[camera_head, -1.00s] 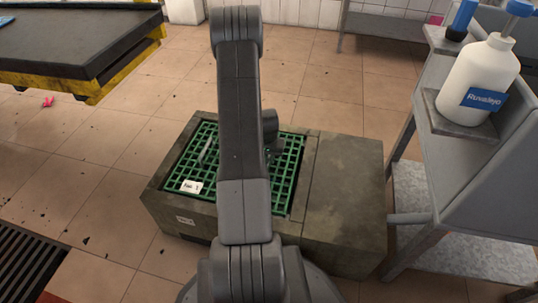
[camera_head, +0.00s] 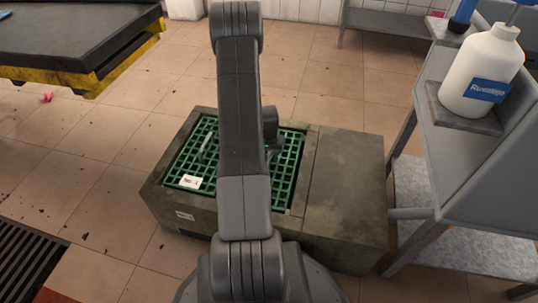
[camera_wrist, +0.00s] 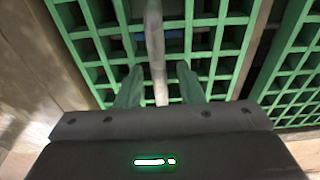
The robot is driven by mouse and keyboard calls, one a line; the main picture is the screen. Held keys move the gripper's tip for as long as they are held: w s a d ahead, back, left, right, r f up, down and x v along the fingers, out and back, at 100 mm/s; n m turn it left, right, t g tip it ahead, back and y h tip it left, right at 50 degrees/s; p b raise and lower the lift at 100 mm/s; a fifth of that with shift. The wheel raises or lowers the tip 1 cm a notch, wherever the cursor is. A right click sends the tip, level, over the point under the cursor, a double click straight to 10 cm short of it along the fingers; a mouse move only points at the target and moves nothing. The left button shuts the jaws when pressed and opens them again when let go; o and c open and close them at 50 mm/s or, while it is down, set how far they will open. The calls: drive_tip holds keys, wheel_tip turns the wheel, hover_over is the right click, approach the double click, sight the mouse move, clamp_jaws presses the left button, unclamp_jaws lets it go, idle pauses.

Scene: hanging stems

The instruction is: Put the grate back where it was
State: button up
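A green grate (camera_head: 188,165) with a square mesh and a white label lies over the opening of a dark stone box (camera_head: 345,190). My arm hides the middle of the mesh. A pale bar, like a handle, stands at its left part in the head view. In the wrist view the green mesh (camera_wrist: 207,41) fills the top. My gripper (camera_wrist: 160,75) is over it, its two fingers apart. A pale upright bar (camera_wrist: 155,45) runs between the fingertips, with a small gap seen on each side. In the head view my gripper is mostly hidden behind my arm.
A grey stand (camera_head: 470,150) with a white bottle (camera_head: 481,70) is at the right. A black-topped table with a yellow edge (camera_head: 85,82) is at the upper left. A floor drain (camera_head: 25,262) is at the lower left. Tiled floor beyond the box is clear.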

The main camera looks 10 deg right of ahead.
drive_tip(key=shift+r, duration=0.1)
drive_tip(key=shift+r+p, duration=0.6)
drive_tip(key=shift+p, duration=0.1)
wheel_tip(320, 180, up, 12)
drive_tip(key=s+p, duration=0.1)
drive_tip(key=p, duration=0.3)
drive_tip(key=shift+s+a, duration=0.2)
drive_tip(key=shift+a, duration=0.05)
drive_tip(key=shift+f, duration=0.2)
drive_tip(key=f+b, duration=0.2)
drive_tip(key=f, duration=0.2)
drive_tip(key=w+f+b, duration=0.1)
drive_tip(key=f, duration=0.3)
drive_tip(key=f+b, duration=0.2)
drive_tip(key=f, duration=0.3)
drive_tip(key=shift+w+d+f+b, duration=0.1)
drive_tip(key=shift+w+d+b, duration=0.1)
drive_tip(key=shift+d+b, duration=0.1)
drive_tip(key=shift+r+p, duration=0.3)
